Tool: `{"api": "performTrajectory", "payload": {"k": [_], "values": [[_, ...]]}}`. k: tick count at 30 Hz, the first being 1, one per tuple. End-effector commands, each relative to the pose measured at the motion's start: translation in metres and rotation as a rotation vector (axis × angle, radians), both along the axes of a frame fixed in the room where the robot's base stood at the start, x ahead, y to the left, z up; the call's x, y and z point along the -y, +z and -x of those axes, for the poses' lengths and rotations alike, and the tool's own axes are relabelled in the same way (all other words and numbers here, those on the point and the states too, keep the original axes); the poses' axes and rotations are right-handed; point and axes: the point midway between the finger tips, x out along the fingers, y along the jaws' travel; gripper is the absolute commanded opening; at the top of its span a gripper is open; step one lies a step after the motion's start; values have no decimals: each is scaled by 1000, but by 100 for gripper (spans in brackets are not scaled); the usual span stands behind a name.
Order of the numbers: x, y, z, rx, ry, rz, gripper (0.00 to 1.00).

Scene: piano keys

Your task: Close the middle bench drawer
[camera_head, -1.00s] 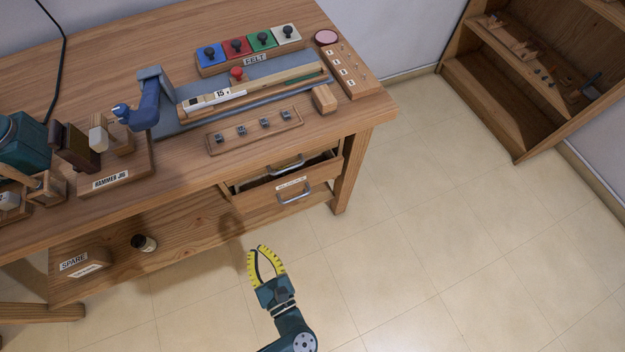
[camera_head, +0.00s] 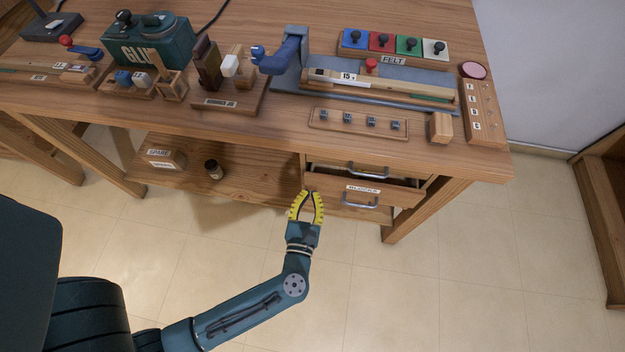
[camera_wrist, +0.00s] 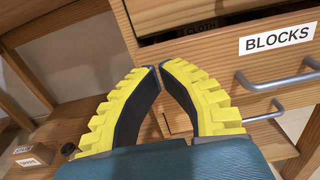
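The middle bench drawer (camera_head: 345,187), labelled BLOCKS, sticks out from the bench with a dark gap above its front. Its front (camera_wrist: 215,75) and metal handle (camera_wrist: 280,78) also show in the wrist view. My gripper (camera_head: 308,193) has yellow ridged fingers and is near the drawer's left front corner. In the wrist view, the fingertips (camera_wrist: 158,66) nearly meet, with nothing between them. They overlap the drawer's left end in the picture; I cannot tell whether they touch it.
Another drawer handle (camera_head: 367,174) is above, and a lower handle (camera_wrist: 265,115) shows below the BLOCKS front. The bench's right leg (camera_head: 425,208) stands nearby. The lower shelf (camera_head: 250,180) holds a SPARE box (camera_head: 166,158) and dark jar (camera_head: 213,169). Floor in front is clear.

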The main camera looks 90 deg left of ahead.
Motion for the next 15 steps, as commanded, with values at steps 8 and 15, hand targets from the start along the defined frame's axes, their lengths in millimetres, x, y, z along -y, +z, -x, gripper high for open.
{"api": "performTrajectory", "payload": {"k": [8,15], "values": [[-30,-1,-3,2,1,0,0],[-31,0,-4,1,-1,0,0]]}}
